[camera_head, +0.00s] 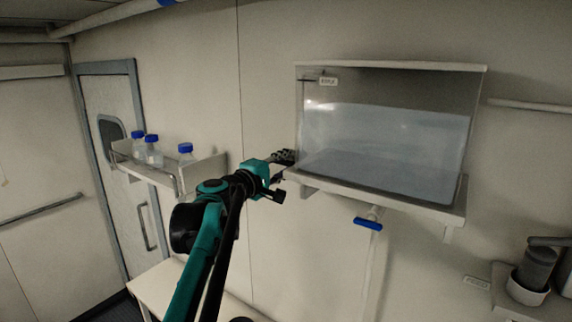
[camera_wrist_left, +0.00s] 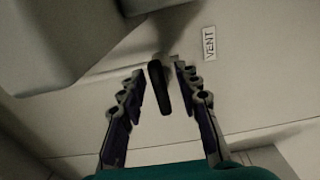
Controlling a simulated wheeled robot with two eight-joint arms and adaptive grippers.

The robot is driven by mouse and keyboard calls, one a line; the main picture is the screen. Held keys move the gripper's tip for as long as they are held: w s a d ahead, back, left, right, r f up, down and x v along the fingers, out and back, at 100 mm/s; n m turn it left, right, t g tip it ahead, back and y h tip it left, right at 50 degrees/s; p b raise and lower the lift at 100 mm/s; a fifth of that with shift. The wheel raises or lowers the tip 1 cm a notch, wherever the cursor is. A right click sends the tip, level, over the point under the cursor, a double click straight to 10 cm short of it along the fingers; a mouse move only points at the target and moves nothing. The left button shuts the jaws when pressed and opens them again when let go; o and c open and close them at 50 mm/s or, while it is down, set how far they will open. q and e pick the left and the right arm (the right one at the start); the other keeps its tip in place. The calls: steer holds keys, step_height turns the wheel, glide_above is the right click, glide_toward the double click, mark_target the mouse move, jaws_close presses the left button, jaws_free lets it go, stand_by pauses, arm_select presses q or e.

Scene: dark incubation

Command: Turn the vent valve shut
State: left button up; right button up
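The vent valve's dark lever handle (camera_wrist_left: 159,88) shows in the left wrist view, beside a white label reading VENT (camera_wrist_left: 209,43). It sits on a pale surface and points down the picture. My left gripper (camera_wrist_left: 160,74) is open, with one finger on each side of the handle. Gaps show between the handle and both fingers. In the head view my left gripper (camera_head: 281,176) is at the lower left corner of the clear-fronted tank (camera_head: 385,145); I cannot make out the vent handle there. My right gripper is not in view.
A blue-handled valve (camera_head: 368,224) hangs on a pipe under the tank shelf (camera_head: 400,200). A wall rack (camera_head: 205,172) with blue-capped bottles is at the left, before a door (camera_head: 120,120). A dark cylinder in a pale holder (camera_head: 535,270) stands at the lower right.

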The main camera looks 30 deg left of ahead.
arm_select(q)
steer(key=s, duration=1.2)
steer(key=shift+a, duration=0.45)
steer(key=s+d+f+m+g+h+b, duration=0.1)
steer(key=d+f+m+g+b, duration=0.15)
steer(key=d+f+b, duration=0.7)
steer(key=s+d+f+m+g+h+b, duration=0.1)
steer(key=s+d+f+m+g+b, duration=0.15)
steer(key=f, duration=1.35)
steer(key=s+d+f+m+g+b, duration=0.15)
steer(key=d+f+m+b, duration=0.35)
steer(key=f, duration=0.8)
steer(key=s+d+f+m+g+y+b, duration=0.1)
steer(key=s+f+m+b, duration=0.1)
steer(key=f+b, duration=0.4)
steer(key=s+d+f+m+g+y+b, duration=0.1)
steer(key=s+f+b, duration=0.4)
steer(key=f, duration=1.1)
steer(key=s+d+f+m+g+y+b, duration=0.1)
steer(key=s+d+f+m+g+b, duration=0.1)
steer(key=f+b, duration=0.5)
step_height(320, 180, down, 5)
steer(key=shift+s+d+f+m+y, duration=0.1)
steer(key=shift+s+d+m+y, duration=0.25)
steer(key=shift+s+m, duration=0.6)
steer(key=shift+w, duration=0.1)
